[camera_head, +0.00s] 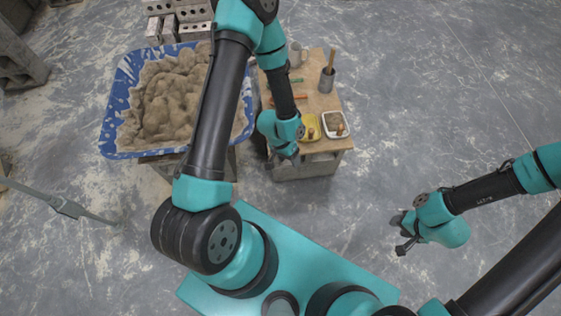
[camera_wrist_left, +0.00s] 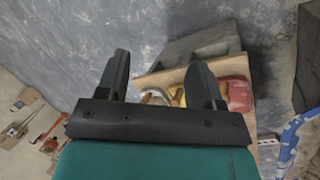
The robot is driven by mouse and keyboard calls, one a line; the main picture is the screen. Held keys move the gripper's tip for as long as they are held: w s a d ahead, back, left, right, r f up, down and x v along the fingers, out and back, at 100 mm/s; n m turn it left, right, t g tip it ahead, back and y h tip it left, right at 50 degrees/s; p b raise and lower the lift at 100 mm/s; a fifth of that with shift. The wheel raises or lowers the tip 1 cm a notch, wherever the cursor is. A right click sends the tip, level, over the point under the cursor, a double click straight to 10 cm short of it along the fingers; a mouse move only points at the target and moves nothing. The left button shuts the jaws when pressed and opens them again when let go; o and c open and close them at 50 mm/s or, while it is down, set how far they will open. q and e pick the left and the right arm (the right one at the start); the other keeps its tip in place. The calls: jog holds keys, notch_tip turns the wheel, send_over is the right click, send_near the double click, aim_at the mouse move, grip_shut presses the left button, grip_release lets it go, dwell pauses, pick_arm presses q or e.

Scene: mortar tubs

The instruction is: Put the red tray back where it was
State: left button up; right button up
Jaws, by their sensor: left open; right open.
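The red tray (camera_wrist_left: 238,95) shows in the left wrist view on the wooden tabletop, just beyond my right-hand finger in that picture. In the head view I cannot make it out; my left arm covers that part of the table. My left gripper (camera_head: 290,160) is open and empty at the table's near edge; its fingers also show apart in the wrist view (camera_wrist_left: 162,70). A yellow tray (camera_head: 310,127) and a white tray (camera_head: 335,124) with brown contents stand side by side near the table's front right. My right gripper (camera_head: 402,233) is open and empty over the floor.
A blue tub (camera_head: 115,110) full of sandy mortar stands left of the wooden table (camera_head: 318,103). A grey pot (camera_head: 327,80) with a wooden handle and a grey mug (camera_head: 296,54) stand farther back. Grey blocks (camera_head: 190,14) lie behind the tub. Floor on the right is clear.

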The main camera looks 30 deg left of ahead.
pick_arm(q)
jog(key=s+r+n, duration=0.1)
jog(key=s+r+n+t, duration=0.1)
jog(key=s, duration=0.1)
jog(key=s+a+r, duration=0.1)
jog(key=shift+s+n+y, duration=0.2)
jog(key=shift+n+y, duration=0.1)
jog(key=shift+n, duration=0.1)
dwell(0.8)
